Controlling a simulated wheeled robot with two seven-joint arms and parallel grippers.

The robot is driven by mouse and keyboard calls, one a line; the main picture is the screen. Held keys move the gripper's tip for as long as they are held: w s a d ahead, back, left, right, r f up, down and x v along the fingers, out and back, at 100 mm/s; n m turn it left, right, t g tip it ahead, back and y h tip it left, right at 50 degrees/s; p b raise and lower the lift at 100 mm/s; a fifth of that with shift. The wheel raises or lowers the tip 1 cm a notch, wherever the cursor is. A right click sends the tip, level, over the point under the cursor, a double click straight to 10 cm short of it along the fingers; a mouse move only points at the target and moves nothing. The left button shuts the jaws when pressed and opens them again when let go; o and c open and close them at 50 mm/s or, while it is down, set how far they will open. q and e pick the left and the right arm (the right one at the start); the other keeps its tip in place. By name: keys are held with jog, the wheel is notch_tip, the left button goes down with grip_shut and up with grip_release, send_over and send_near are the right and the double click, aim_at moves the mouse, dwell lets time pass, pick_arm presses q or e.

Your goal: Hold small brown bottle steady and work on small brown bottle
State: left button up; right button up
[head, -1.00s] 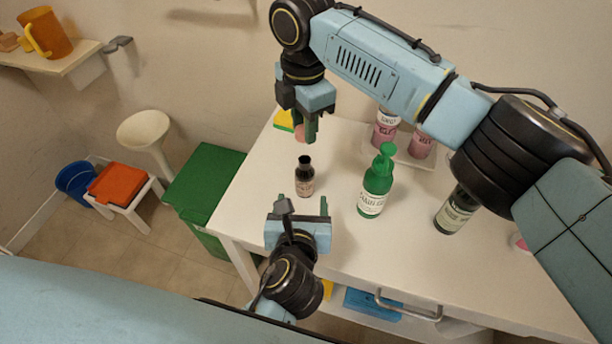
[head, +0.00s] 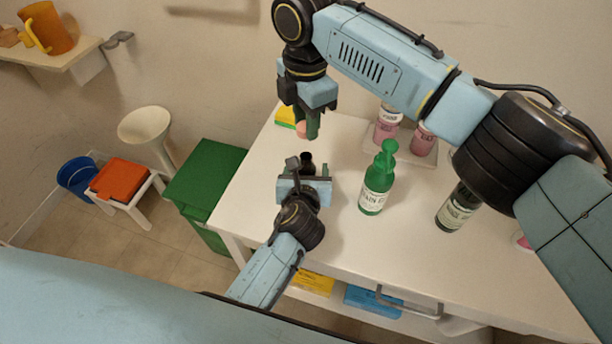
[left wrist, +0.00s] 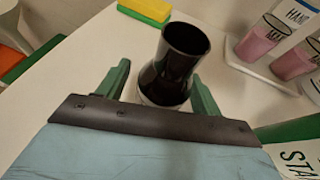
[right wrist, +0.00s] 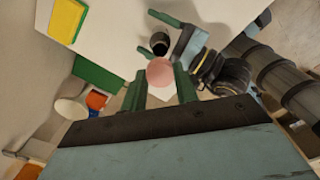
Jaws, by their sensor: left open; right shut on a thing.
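The small brown bottle (head: 307,160) stands upright on the white table, its lower part hidden in the head view by my left gripper (head: 305,178). In the left wrist view the dark bottle (left wrist: 174,62) rises between the two green fingers. That gripper (left wrist: 160,90) is open around it, with the mouth of the bottle facing up. My right gripper (head: 307,128) hangs above the table behind the bottle. It is shut on a small round pink thing (right wrist: 160,72), which shows between its fingers in the right wrist view. The bottle (right wrist: 160,42) also shows there, apart from the pink thing.
A green pump bottle (head: 376,182) stands right of the small bottle, with a dark labelled bottle (head: 455,210) farther right. Pink jars (head: 387,126) stand on a tray at the back. A yellow-green sponge (head: 285,116) lies behind my right gripper. A green bin (head: 205,180) stands left.

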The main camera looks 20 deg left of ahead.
pick_arm(q)
grip_shut()
pick_arm(e)
send_over(306, 156)
jog(key=shift+f, duration=2.45)
jog(key=shift+f, duration=0.1)
jog(key=shift+f, duration=0.8)
jog(key=shift+f, duration=0.55)
